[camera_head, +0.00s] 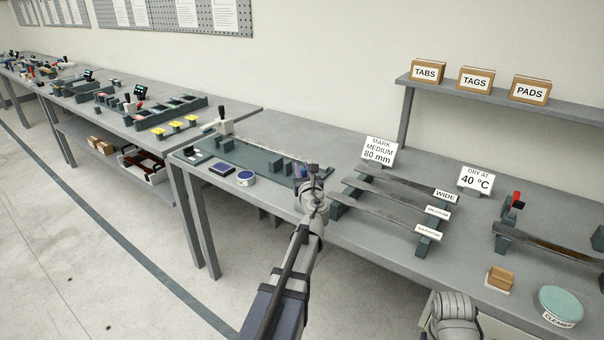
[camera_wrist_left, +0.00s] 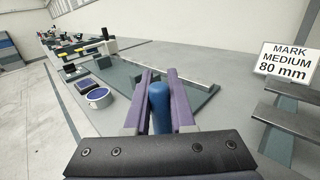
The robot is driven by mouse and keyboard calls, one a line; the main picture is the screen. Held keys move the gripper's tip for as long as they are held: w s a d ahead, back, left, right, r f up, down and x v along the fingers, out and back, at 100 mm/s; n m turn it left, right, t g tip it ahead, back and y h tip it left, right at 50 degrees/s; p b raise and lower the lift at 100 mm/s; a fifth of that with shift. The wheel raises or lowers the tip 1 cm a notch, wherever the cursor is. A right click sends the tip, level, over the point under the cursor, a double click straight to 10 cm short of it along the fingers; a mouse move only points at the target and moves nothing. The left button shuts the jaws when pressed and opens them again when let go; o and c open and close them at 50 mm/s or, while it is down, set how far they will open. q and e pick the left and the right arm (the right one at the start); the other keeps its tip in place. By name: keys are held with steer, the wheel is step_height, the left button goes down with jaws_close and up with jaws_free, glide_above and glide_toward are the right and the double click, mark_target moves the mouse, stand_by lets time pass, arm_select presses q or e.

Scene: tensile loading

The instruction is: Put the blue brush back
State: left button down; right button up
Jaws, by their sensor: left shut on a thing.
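My left gripper (camera_head: 314,172) is over the near bench, by the right end of the dark green plate. In the left wrist view its two jaws (camera_wrist_left: 158,100) are shut on the blue brush (camera_wrist_left: 159,108), which shows as a rounded blue shaft between them. In the head view only a little blue shows beside the jaws; the brush's lower end is hidden. A round blue-topped tin (camera_head: 246,178) and a dark blue pad (camera_head: 222,168) lie to the left of the gripper. My right arm shows at the bottom right; its gripper is not in view.
The dark green plate (camera_head: 240,155) carries small blocks and a metal strip. A rack with dark strips labelled WIDE (camera_head: 446,195) stands right of the gripper. A sign, MARK MEDIUM 80 mm (camera_head: 379,152), stands behind. A green round CLEANER tin (camera_head: 561,304) is at the right.

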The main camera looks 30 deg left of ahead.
arm_select(q)
steer(key=shift+f, duration=0.2)
steer(key=c, duration=0.8)
jaws_free()
steer(key=shift+r, duration=0.1)
steer(key=shift+o, duration=0.2)
steer(key=shift+r, duration=0.15)
steer(key=v, duration=1.2)
